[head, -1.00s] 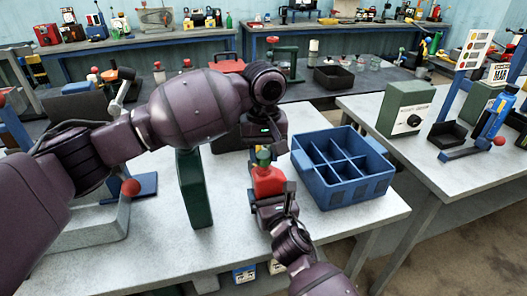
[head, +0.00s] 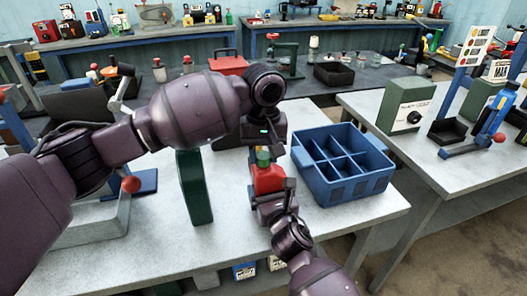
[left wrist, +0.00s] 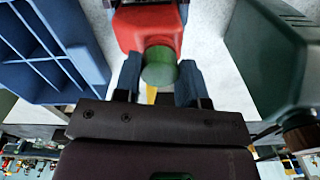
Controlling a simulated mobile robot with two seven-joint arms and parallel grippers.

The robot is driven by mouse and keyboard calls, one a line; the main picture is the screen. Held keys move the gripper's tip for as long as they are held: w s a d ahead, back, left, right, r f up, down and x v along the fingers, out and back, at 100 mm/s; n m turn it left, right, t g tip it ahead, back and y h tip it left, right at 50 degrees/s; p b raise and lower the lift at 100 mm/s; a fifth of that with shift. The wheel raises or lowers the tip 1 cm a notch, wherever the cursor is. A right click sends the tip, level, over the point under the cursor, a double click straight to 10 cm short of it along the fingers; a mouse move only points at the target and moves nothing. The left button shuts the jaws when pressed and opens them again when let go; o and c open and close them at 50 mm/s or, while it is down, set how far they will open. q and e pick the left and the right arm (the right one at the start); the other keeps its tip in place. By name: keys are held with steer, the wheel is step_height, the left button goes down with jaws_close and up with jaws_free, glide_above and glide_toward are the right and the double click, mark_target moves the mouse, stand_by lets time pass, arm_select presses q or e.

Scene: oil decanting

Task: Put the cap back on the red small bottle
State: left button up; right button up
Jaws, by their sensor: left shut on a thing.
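The red small bottle (head: 268,180) is held upright above the table near the front edge, its lower part in my right gripper (head: 271,200), which is shut on it. A green cap (head: 263,159) is at the bottle's mouth; I cannot tell whether it is fully seated. My left gripper (head: 263,146) points down from above at the cap. In the left wrist view, the left gripper's fingers (left wrist: 159,80) lie on both sides of the green cap (left wrist: 160,67), shut on it, with the red bottle (left wrist: 147,28) just beyond. The bottle neck is hidden.
A blue divided crate (head: 372,184) stands close to the right of the bottle. A tall dark green container (head: 194,187) stands to the left. A grey-green box with a dial (head: 405,106) is on the right table. The front table surface between container and bottle is clear.

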arm_select(q)
steer(key=m, duration=0.6)
steer(key=shift+m, duration=0.4)
steer(key=m, duration=0.5)
steer(key=shift+a+m, duration=0.1)
steer(key=shift+m, duration=0.2)
steer(key=m, duration=0.5)
steer(key=shift+w+m, duration=0.1)
steer(key=shift+m, duration=0.2)
steer(key=m, duration=0.5)
steer(key=shift+m, duration=0.3)
steer(key=m, duration=0.5)
steer(key=shift+m, duration=0.3)
steer(key=m, duration=1.2)
steer(key=shift+m, duration=0.3)
steer(key=m, duration=0.6)
steer(key=shift+f, duration=0.1)
